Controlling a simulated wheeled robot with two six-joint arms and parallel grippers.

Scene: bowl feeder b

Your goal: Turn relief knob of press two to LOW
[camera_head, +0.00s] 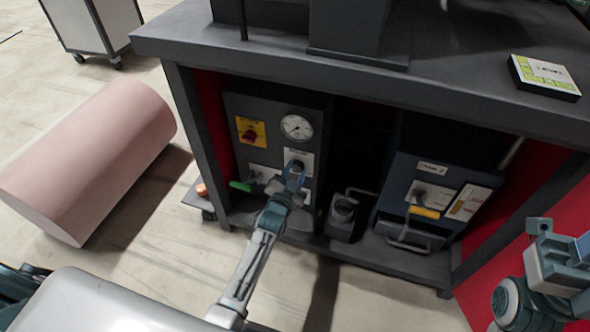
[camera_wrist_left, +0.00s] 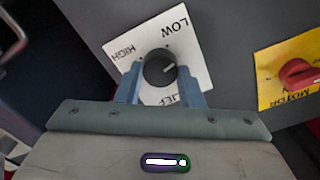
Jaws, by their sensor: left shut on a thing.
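The black relief knob (camera_wrist_left: 158,67) sits on a white plate (camera_wrist_left: 195,55) marked HIGH, LOW and RELIEF, turned around in the left wrist view. A light mark on the knob lies on its right side, toward the LOW side. My left gripper (camera_wrist_left: 160,80) is shut on the knob, one blue finger on each side. In the head view my left gripper (camera_head: 294,170) reaches the grey press panel (camera_head: 262,107) and hides the knob; part of the white plate (camera_head: 305,157) shows. My right arm is at the lower right; its jaws are unclear.
A round gauge (camera_head: 297,127) is above the knob, and a yellow plate with a red motor switch (camera_head: 251,132) is at upper left. A green handle (camera_head: 241,186) is close left of my gripper. A blue unit (camera_head: 430,190) stands to the right under the bench top (camera_head: 450,85).

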